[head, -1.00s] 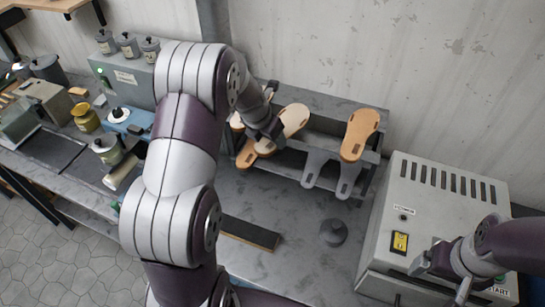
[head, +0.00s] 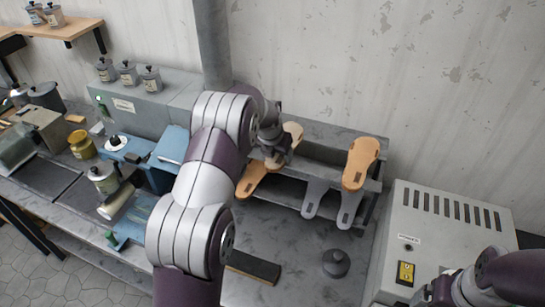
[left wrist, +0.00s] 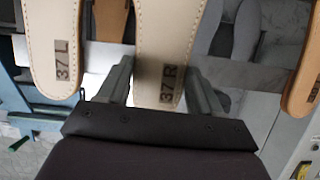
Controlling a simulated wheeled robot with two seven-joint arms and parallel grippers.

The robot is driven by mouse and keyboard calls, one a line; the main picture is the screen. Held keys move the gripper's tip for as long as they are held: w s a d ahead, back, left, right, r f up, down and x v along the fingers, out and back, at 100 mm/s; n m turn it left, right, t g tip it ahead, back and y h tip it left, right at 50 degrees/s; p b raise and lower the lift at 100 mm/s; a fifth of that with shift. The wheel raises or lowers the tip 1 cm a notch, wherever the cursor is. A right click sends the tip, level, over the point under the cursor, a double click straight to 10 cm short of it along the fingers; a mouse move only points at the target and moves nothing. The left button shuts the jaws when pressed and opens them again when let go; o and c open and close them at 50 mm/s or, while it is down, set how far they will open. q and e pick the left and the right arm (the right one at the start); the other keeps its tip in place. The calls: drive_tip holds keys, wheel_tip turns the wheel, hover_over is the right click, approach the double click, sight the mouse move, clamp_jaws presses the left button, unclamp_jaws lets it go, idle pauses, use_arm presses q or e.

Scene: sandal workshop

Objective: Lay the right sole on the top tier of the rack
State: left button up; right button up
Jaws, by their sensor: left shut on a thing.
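The right sole, cream with stitched edges and a "37 R" label (left wrist: 165,40), is between the fingers of my left gripper (left wrist: 163,88) in the left wrist view. In the head view its rounded end (head: 293,131) shows beyond my left gripper (head: 277,155), over the rack (head: 322,153). The gripper is shut on it; I cannot tell whether the sole touches the top tier. A matching "37 L" sole (left wrist: 57,45) lies beside it, apart; my arm hides it in the head view. My right gripper (head: 428,297) is partly cut off at the bottom right.
A tan sole (head: 360,164) leans at the rack's right, with grey pieces (head: 347,210) below; another tan sole (head: 251,181) is at its left. A grey machine (head: 440,235) stands right. A round dark knob-topped weight (head: 336,263) and a dark block (head: 254,266) lie on the bench.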

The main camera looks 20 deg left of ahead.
use_arm(q)
drive_tip(key=shift+w+d, duration=0.15)
drive_tip(key=shift+w, duration=0.6)
drive_tip(key=shift+f, duration=0.1)
drive_tip(key=shift+f, duration=0.25)
drive_tip(key=o, duration=1.3)
